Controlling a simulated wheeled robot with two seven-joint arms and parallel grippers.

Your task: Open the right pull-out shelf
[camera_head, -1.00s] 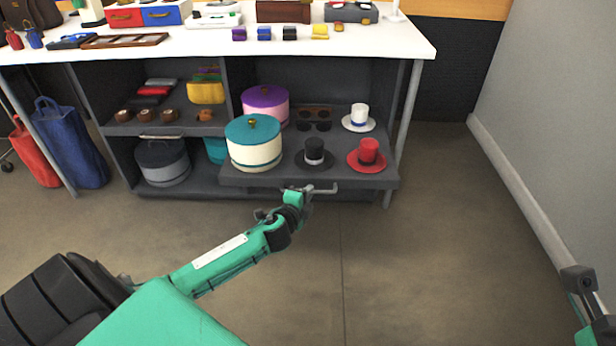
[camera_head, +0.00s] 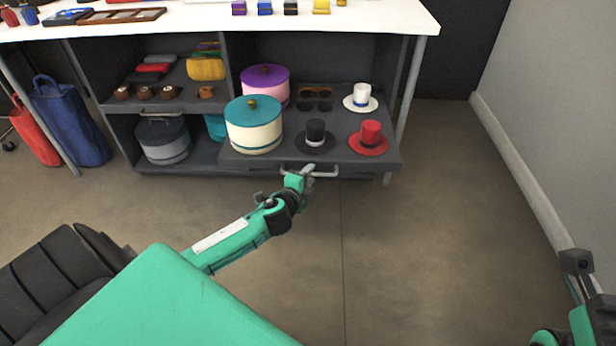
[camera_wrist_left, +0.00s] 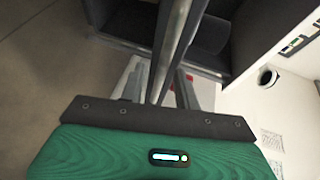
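The right pull-out shelf (camera_head: 335,158) is a dark grey board standing out from the lower right bay of the white-topped unit. A metal bar handle (camera_head: 324,174) runs along its front edge. My left gripper (camera_head: 306,174) is at the left part of this handle and appears shut on it. In the left wrist view a metal bar (camera_wrist_left: 170,50) runs up between the fingers; the exact contact is hard to see. Of my right arm, only a dark part and some green show at the right edge; its fingertips cannot be made out.
The shelf carries a teal-lidded round box (camera_head: 253,125), a purple-lidded box (camera_head: 265,84), black (camera_head: 316,135), red (camera_head: 369,136) and white (camera_head: 361,97) hats, and sunglasses. A table leg (camera_head: 409,95) stands close on the right. Floor in front (camera_head: 400,250) is clear.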

